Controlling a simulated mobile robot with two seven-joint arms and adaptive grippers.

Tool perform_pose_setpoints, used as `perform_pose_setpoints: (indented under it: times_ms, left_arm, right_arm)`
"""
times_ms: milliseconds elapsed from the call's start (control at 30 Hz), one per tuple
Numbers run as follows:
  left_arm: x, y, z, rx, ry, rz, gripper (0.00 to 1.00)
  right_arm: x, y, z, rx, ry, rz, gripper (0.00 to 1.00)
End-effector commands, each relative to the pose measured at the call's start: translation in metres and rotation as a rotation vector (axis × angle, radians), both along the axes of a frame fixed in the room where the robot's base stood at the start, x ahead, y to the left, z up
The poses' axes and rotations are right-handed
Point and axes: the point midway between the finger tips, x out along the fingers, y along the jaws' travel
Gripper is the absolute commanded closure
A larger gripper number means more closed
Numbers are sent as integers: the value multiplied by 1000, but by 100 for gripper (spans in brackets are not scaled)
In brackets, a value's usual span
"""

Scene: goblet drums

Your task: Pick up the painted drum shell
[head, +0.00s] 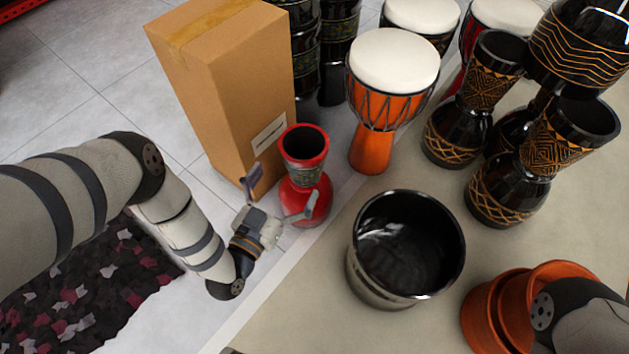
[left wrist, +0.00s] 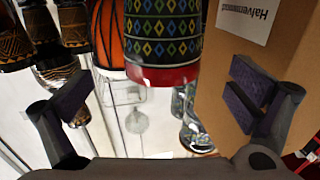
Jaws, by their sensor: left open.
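The painted drum shell (head: 305,146) is red, goblet-shaped and hollow-topped, with a patterned band round its upper part. It stands upright beside the cardboard box. In the left wrist view the drum shell (left wrist: 162,35) shows blue, green and yellow diamonds on black above a red band. My left gripper (head: 283,189) is open at the near side of the shell, its fingers spread toward either side of it. In the left wrist view the shell is ahead of the left gripper (left wrist: 160,92), with nothing held between the fingers. My right gripper is out of view.
A tall cardboard box (head: 228,90) stands close left of the shell. An orange drum (head: 384,105) with a white head stands to its right, with several black carved drums (head: 515,180) beyond. A shiny dark pot (head: 375,285) and terracotta pots (head: 490,312) are nearer. A dark rug (head: 95,290) lies at left.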

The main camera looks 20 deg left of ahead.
Motion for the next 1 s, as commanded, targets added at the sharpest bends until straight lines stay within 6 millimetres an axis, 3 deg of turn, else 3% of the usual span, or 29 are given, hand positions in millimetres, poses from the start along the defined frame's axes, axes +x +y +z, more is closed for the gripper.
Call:
perform_pose_setpoints:
  times_ms: [100,500,767,1000]
  left_arm:
    - [26,-3,-3,-1,1,1,0]
    - [88,-7,-10,0,5,0,0]
    - [94,-8,-7,0,6,0,0]
    - [93,-8,-7,-1,7,0,52]
  right_arm:
    - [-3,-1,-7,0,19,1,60]
    - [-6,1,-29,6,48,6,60]
    - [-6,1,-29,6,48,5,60]
    - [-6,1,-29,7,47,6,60]
